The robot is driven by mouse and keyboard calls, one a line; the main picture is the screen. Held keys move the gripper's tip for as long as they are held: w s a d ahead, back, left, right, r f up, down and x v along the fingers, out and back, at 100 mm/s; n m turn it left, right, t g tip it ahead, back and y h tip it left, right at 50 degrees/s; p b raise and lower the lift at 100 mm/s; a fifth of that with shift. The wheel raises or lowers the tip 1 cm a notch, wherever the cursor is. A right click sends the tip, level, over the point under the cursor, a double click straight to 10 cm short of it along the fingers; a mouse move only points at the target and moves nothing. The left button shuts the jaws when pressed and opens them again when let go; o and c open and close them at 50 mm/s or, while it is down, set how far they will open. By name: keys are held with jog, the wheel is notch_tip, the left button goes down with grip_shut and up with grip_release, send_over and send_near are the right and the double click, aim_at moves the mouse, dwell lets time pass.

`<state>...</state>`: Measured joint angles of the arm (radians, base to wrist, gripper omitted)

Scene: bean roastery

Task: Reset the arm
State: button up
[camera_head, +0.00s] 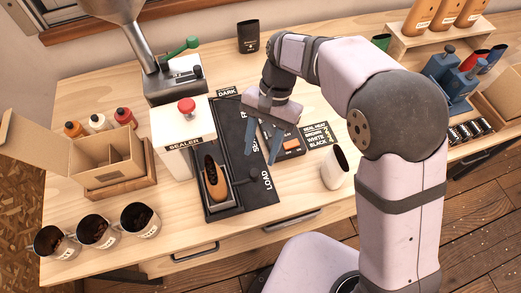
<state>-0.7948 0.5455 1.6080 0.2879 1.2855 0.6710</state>
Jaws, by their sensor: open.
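My gripper (262,147) hangs over the black board beside the sealer, its two blue fingers apart with nothing between them. My arm rises from the lower right and bends over the bench to it. The black board (260,190) carries the words SEAL and LOAD, partly hidden by the gripper. The white sealer (182,134) with a red knob stands left of the gripper. A dark box with an orange switch (292,143) is just right of the fingers.
A black cup (248,36) stands at the back.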

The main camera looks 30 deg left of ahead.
jog(key=w+d+r+t+p, duration=0.1)
jog(key=w+d+r+p, duration=0.2)
jog(key=d, duration=0.6)
jog(key=w+d+r+t+p, duration=0.2)
jog(key=d+r+p, duration=0.1)
jog(key=d, duration=0.5)
jog(key=s+d+r+t+p, duration=0.1)
jog(key=s+d+p, duration=0.15)
jog(key=d, duration=0.55)
jog(key=s+d+r+t+p, duration=0.1)
jog(key=s+d+p, duration=0.15)
jog(key=d, duration=0.55)
notch_tip(320, 180, down, 23)
jog(key=b, duration=2.3)
jog(key=shift+s+a+b, duration=0.15)
jog(key=shift+a+b, duration=0.1)
jog(key=shift+b, duration=0.15)
notch_tip(320, 180, up, 7)
jog(key=p, duration=0.6)
jog(key=shift+f+p, duration=0.2)
jog(key=shift+p, duration=0.15)
